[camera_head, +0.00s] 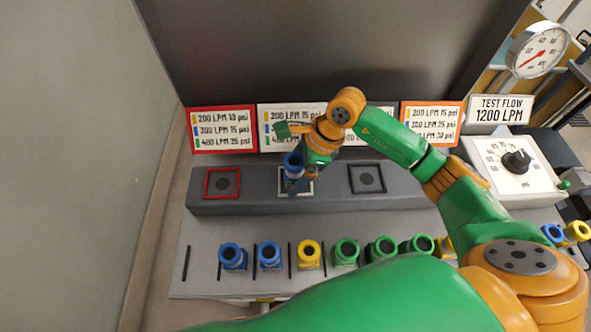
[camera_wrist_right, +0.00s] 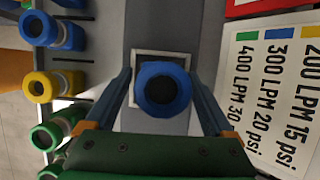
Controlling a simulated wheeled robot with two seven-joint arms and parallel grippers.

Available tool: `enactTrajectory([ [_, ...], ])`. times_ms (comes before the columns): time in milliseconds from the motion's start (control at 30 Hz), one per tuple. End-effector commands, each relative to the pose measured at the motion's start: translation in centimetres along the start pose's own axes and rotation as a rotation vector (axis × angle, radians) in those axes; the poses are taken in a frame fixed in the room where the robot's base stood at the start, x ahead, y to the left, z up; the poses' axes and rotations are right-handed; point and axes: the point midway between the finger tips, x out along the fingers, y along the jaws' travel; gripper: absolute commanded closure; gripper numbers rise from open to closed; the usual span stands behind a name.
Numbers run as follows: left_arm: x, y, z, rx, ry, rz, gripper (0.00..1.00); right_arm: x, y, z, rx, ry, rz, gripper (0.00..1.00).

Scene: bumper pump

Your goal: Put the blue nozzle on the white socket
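A blue nozzle (camera_head: 293,165) stands upright at the white-framed socket (camera_head: 283,191), the middle one of three on the grey block. In the right wrist view the blue nozzle (camera_wrist_right: 163,89) shows its round dark mouth inside the white frame (camera_wrist_right: 150,52). My right gripper (camera_head: 300,182) reaches down around this nozzle. In its wrist view, the fingers of the right gripper (camera_wrist_right: 163,80) lie on both sides of the nozzle, with narrow gaps showing, so it looks open. The nozzle's base is hidden. My left gripper is not in view.
A red-framed socket (camera_head: 222,183) and a dark-framed socket (camera_head: 367,179) are empty. A front row holds blue nozzles (camera_head: 232,257), a yellow nozzle (camera_head: 308,254) and several green nozzles (camera_head: 346,252). Label signs (camera_head: 222,130) stand behind the block. A dial panel (camera_head: 515,165) is at right.

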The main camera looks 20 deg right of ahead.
Motion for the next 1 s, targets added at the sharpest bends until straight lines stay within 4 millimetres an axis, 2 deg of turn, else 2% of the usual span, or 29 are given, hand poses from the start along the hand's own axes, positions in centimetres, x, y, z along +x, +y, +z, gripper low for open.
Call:
enactTrajectory([
  [267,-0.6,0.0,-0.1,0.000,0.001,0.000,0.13,-0.5,0.0,0.2,0.000,0.000,0.001,0.13],
  [333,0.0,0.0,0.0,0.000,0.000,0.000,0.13,-1.0,-0.1,0.1,0.000,-0.001,-0.002,0.13],
  [733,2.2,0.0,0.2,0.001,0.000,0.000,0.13,-10.2,-0.1,0.0,-0.001,-0.001,-0.005,0.13],
  [833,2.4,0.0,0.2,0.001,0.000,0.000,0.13,-11.6,-0.1,0.1,0.000,-0.001,-0.003,0.13],
  [1000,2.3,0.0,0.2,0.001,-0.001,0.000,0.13,-12.3,0.0,0.1,0.000,0.000,0.001,0.13],
])
